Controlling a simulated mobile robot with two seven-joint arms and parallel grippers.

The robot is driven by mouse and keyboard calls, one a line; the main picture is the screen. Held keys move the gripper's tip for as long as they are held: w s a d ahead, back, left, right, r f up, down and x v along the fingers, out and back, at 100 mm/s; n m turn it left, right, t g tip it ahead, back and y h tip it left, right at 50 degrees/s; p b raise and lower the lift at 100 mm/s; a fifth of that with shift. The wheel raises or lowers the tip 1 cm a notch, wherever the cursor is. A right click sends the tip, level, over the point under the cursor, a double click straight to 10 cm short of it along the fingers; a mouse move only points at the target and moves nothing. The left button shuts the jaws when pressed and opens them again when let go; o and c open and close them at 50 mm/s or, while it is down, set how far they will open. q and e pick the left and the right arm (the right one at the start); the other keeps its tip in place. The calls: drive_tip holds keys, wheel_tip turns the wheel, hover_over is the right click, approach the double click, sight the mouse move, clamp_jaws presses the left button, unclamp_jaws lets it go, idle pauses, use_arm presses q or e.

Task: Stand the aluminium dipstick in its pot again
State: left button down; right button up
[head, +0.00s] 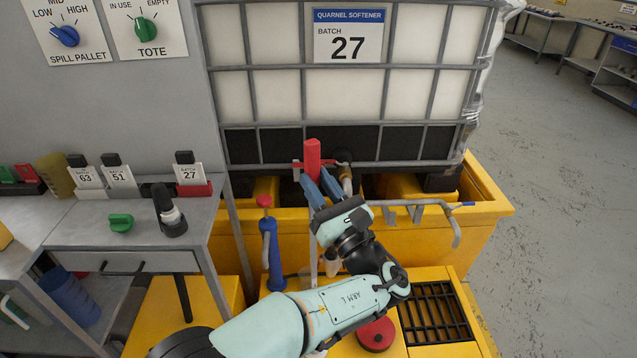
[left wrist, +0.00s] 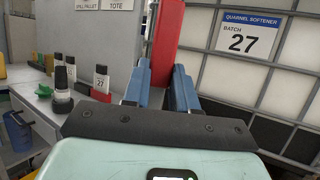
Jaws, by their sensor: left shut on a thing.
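My left gripper (head: 322,188) is shut on an upright red handle (head: 312,155), in front of the tote's lower frame. A thin pale grey rod (head: 314,262), seemingly the aluminium dipstick below that handle, hangs below the gripper; its lower end is hard to make out. The left wrist view shows the red handle (left wrist: 167,40) rising between the two blue fingers. A slim blue upright holder (head: 272,262) with a red-topped piece stands left of the rod, apart from it. I cannot tell whether this is the dipstick's pot. My right gripper is not in view.
The caged tote (head: 420,90) stands on a yellow spill pallet (head: 470,225). A grey bent pipe (head: 440,205) sticks out right of the gripper. A grey bench (head: 85,218) is at left. A red cap (head: 376,334) and black grating (head: 436,312) lie in front.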

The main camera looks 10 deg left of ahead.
use_arm(q)
wheel_tip(320, 180, down, 10)
drive_tip(key=b, duration=0.3)
drive_tip(key=shift+b, duration=0.3)
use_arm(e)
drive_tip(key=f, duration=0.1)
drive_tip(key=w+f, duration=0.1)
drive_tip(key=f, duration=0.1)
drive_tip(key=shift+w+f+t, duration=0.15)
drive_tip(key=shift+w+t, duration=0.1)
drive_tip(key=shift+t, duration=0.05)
use_arm(q)
drive_tip(key=shift+f, duration=0.65)
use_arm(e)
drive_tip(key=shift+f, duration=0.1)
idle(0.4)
use_arm(q)
drive_tip(key=c, duration=0.8)
unclamp_jaws()
drive_tip(key=v, duration=1.3)
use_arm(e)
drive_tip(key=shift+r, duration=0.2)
use_arm(q)
drive_tip(key=shift+s+d, duration=0.1)
drive_tip(key=shift+s, duration=0.05)
